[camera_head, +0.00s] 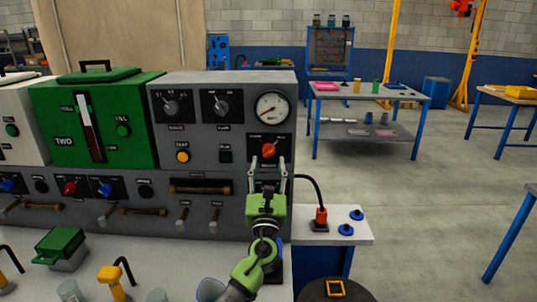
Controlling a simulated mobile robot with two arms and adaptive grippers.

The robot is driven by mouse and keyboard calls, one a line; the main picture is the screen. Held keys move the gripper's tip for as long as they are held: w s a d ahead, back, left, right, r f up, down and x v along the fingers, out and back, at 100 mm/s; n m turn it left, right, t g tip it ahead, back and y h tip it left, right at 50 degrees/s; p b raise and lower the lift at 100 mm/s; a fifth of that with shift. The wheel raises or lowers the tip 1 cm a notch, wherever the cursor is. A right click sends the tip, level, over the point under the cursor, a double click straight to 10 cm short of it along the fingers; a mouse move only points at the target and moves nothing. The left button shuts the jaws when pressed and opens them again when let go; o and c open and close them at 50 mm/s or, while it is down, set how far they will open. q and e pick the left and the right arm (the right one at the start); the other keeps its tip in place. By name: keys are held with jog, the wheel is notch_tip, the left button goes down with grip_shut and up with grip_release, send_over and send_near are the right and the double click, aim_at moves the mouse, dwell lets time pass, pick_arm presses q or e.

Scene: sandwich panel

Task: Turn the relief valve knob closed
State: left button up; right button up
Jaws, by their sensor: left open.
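A red-orange knob (268,150) sits on a dark plate at the right end of the grey panel (240,133), under a round dial gauge (271,107). Its label is too small to read, so I cannot tell for certain that it is the relief valve knob. My left gripper (268,166) is open, with its two fingers pointing up just below the knob in the picture. The fingertips sit to either side of the knob's lower part. I cannot tell whether they touch it. My right gripper is not in view.
Two black selector knobs (171,107), a yellow button (182,156) and a wooden handle (201,187) are on the panel. A red plug with a black cable (320,216) and blue knobs (346,229) are on the bench at right. Open floor lies further right.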

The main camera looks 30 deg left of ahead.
aim_at(269, 155)
pick_arm(q)
jog(key=shift+x, duration=1.25)
jog(key=shift+w+a+r, duration=0.15)
jog(key=shift+w+r, duration=0.05)
jog(key=shift+w+a, duration=0.1)
jog(key=shift+w, duration=0.1)
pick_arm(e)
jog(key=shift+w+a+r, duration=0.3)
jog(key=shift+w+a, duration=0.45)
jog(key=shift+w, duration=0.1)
pick_arm(q)
jog(key=c, duration=1.1)
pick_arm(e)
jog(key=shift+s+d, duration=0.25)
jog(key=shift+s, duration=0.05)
